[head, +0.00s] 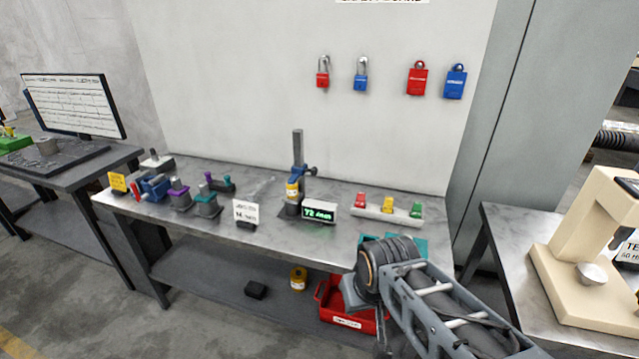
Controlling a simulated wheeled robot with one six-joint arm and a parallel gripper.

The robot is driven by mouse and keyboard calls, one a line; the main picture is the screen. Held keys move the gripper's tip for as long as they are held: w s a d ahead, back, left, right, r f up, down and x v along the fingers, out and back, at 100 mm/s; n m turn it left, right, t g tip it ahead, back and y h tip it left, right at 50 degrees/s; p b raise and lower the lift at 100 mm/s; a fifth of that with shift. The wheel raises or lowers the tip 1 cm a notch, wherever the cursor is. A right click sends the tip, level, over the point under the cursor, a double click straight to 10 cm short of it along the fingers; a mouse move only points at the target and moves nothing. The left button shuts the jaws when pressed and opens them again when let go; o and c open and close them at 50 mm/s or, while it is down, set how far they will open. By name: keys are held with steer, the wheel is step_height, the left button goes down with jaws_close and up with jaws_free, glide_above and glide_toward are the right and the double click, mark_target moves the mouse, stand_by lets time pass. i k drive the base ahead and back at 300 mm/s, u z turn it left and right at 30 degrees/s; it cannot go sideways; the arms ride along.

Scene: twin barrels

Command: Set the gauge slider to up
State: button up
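The gauge stands on the middle of the workbench (270,211). It has an upright grey post (297,145) on a dark base. A blue slider (301,171) sits partway along the post, with bare post above it. A yellow cylinder (293,190) stands below the slider; I cannot tell whether they touch. A small display (319,211) with green digits, seemingly starting with 72, stands beside the gauge. My arm is folded at the lower right, to the right of and nearer than the gauge. I cannot make out my gripper's fingers.
Left of the gauge are a blue vise (152,187), purple and teal-topped blocks and a white sign (245,212). Right of it is a strip with red, yellow and green pieces (387,214). A red bin (345,308) is below. Padlocks hang on the wall.

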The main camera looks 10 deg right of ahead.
mark_target(297, 172)
steer(key=u, duration=0.55)
steer(key=i, duration=1.15)
steer(key=z, duration=0.55)
